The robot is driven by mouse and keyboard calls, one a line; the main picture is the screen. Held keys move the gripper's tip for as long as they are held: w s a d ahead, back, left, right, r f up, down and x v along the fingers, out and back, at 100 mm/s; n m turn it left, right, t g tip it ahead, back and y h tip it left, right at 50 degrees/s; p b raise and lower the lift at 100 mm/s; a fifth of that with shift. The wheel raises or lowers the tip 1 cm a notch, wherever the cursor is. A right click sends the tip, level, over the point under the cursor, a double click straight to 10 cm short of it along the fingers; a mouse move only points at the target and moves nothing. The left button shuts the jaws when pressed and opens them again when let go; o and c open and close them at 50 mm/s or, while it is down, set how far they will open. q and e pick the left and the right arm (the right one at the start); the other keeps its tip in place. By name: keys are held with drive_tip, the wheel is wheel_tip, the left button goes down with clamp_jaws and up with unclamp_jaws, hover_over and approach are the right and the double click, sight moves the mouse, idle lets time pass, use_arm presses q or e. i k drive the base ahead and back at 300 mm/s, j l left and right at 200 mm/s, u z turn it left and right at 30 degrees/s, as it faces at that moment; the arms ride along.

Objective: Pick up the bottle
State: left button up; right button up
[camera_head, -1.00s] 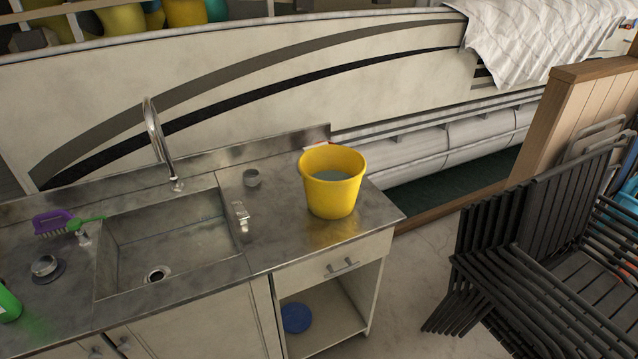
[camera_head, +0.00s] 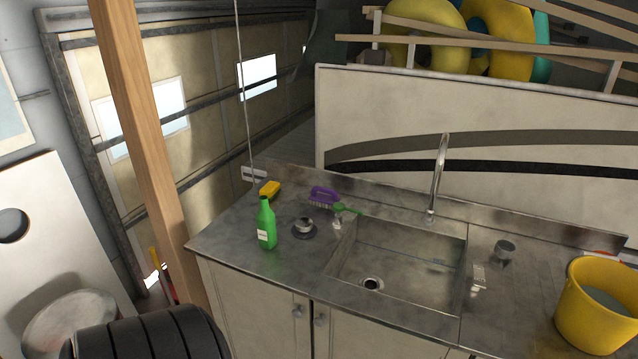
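A green bottle (camera_head: 266,225) with a white label stands upright on the steel counter (camera_head: 225,235), left of the sink. Its whole front side shows and nothing covers it. Neither of my grippers is in view.
A yellow sponge (camera_head: 270,188), a purple brush (camera_head: 323,196) and a sink plug (camera_head: 304,227) lie near the bottle. The sink (camera_head: 400,270) has a tall faucet (camera_head: 437,180). A yellow bucket (camera_head: 590,310) stands at right. A wooden post (camera_head: 145,150) rises left of the counter; a black ribbed object (camera_head: 150,335) is in front.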

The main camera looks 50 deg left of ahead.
sight(265, 217)
drive_tip(key=i+l+u, duration=0.1)
drive_tip(key=u, duration=0.25)
drive_tip(key=i+l+u, duration=0.1)
drive_tip(key=u, duration=0.25)
drive_tip(key=l+u, duration=0.15)
drive_tip(key=u, duration=0.25)
drive_tip(key=i, duration=0.05)
